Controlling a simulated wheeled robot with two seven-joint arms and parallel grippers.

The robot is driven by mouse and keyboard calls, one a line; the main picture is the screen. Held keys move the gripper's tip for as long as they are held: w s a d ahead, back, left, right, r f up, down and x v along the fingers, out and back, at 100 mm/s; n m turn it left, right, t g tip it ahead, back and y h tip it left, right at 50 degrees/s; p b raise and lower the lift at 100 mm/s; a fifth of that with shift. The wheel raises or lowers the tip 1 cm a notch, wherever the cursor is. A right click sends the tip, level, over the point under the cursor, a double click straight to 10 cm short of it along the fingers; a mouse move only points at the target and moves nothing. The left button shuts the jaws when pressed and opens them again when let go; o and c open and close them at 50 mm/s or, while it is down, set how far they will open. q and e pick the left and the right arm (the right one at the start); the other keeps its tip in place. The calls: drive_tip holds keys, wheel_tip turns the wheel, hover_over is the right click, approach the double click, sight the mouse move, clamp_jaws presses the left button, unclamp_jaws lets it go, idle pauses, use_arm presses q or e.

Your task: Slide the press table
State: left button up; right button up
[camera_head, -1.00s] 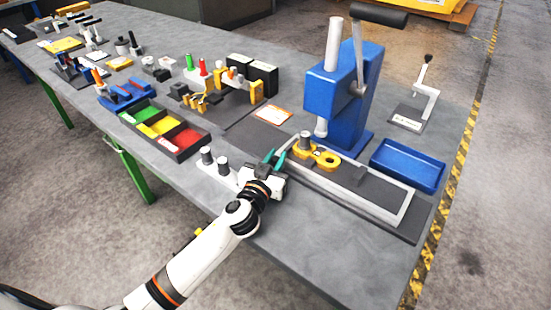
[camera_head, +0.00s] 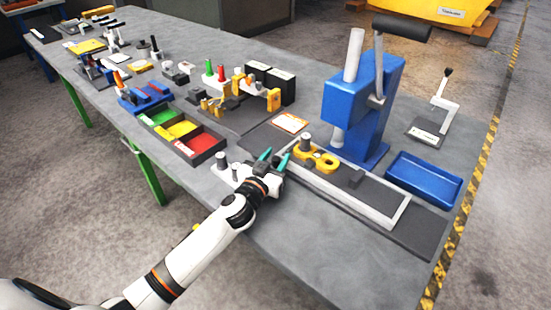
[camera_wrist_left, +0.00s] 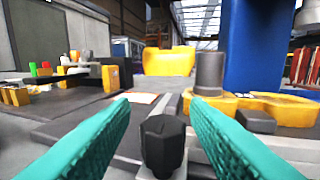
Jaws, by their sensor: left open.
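The press table is a low grey slide with pale rails (camera_head: 395,212) on a dark base, running out from under the blue press (camera_head: 365,110). A yellow casting (camera_head: 322,163) with a grey peg (camera_head: 305,144) sits on its left part. My left gripper (camera_head: 275,157) is at the slide's left end, open, with teal fingers spread. In the left wrist view a black faceted knob (camera_wrist_left: 163,143) stands between the two fingers, and I see a gap on each side of it. The yellow casting (camera_wrist_left: 265,108) is just beyond, to the right. My right gripper is not in view.
A blue tray (camera_head: 423,180) lies right of the press. A bin with green, yellow and red compartments (camera_head: 222,148) and a fixture with yellow clamps (camera_head: 272,98) stand left of it. Grey posts (camera_head: 221,160) are close beside my left wrist. The front right bench top is clear.

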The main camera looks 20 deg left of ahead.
use_arm(q)
drive_tip(key=s, duration=0.4)
drive_tip(key=s+b, duration=0.1)
drive_tip(key=s, duration=0.3)
drive_tip(key=s+a+b, duration=0.1)
drive_tip(key=s, duration=0.3)
